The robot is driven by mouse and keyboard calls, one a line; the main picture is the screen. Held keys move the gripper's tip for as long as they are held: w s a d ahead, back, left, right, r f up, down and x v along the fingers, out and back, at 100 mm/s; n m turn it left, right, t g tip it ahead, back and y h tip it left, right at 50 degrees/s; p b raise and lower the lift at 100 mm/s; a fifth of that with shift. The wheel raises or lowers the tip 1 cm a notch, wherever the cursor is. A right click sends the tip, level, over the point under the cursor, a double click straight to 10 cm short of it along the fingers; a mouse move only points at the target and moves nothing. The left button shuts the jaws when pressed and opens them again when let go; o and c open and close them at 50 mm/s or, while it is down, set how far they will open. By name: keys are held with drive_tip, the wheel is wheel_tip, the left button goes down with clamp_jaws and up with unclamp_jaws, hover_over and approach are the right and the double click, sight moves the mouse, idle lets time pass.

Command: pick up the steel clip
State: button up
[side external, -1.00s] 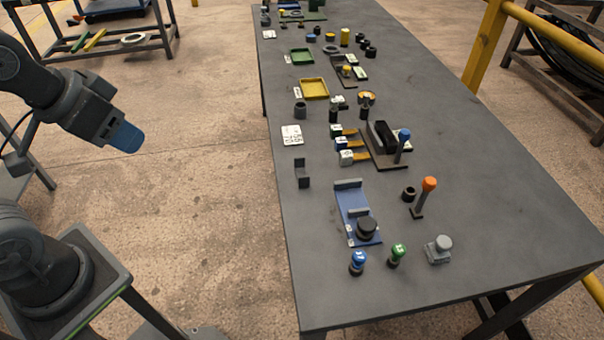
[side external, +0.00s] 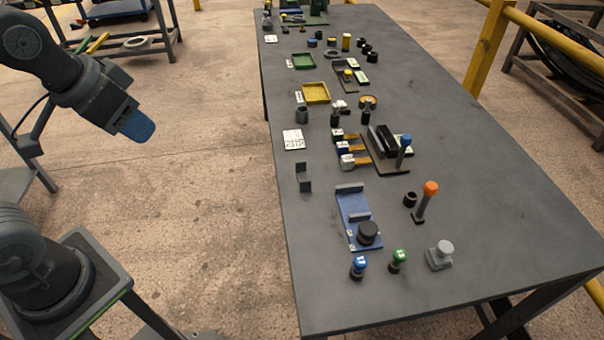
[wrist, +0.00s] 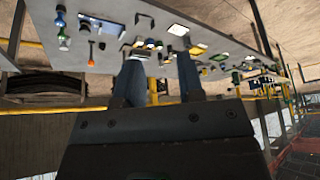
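A small dark grey U-shaped bracket (side external: 304,184), which looks like the steel clip, sits near the table's left edge in the side view, between the white card and the blue fixture. What seems to be the same bracket shows small near the top of the wrist view (wrist: 152,21). My gripper (side external: 136,127) has blue fingertips and hangs in the air left of the table, well apart from the bracket. In the wrist view my gripper's two fingers (wrist: 159,80) are spread, with nothing held between them.
The dark table (side external: 450,140) carries a white card (side external: 293,139), a blue fixture (side external: 347,205), an orange-topped lever (side external: 428,193), blue (side external: 358,266) and green (side external: 399,260) knobs, and a yellow tray (side external: 316,93). The table's right side is clear. A yellow rail (side external: 553,31) stands behind.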

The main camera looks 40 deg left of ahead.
drive_tip(key=w+d+r+m+g, duration=0.1)
drive_tip(key=w+d+m+g, duration=0.15)
drive_tip(key=w, duration=0.95)
drive_tip(key=m+g, duration=0.3)
drive_tip(key=m, duration=0.3)
hover_over(301, 165)
drive_tip(key=f, duration=2.5)
drive_tip(key=shift+w+d+f, duration=0.2)
drive_tip(key=shift+s+a+f, duration=0.1)
drive_tip(key=shift+a+f, duration=0.05)
drive_tip(key=shift+f, duration=1.4)
drive_tip(key=shift+a+f, duration=0.1)
drive_tip(key=shift+f, duration=1.4)
clamp_jaws()
